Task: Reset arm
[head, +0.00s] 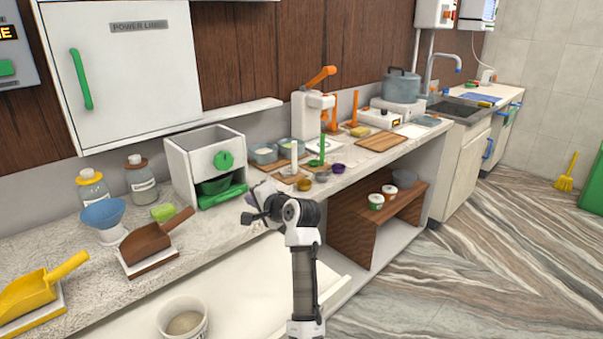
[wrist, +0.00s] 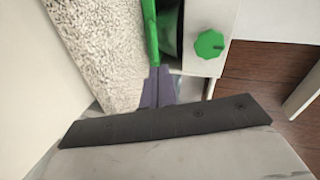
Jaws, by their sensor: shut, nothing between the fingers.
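My gripper (head: 249,207) is at the end of my raised arm, in front of the counter's edge in the head view. Its fingertips (wrist: 158,85) show shut and empty in the wrist view. The white box (head: 205,152) with a green knob (head: 223,160) stands on the counter just behind and left of my gripper in the head view. The box's green front handle (head: 222,196) is near the gripper. In the wrist view the green knob (wrist: 209,44) is up and right of the fingertips. I cannot tell whether the fingers touch the handle.
A brown scoop (head: 150,242), a blue funnel (head: 103,213) and a yellow scoop (head: 38,293) stand on the counter at left. A white tub (head: 183,321) is at the bottom. Small bowls and an orange-handled press (head: 312,107) are further back.

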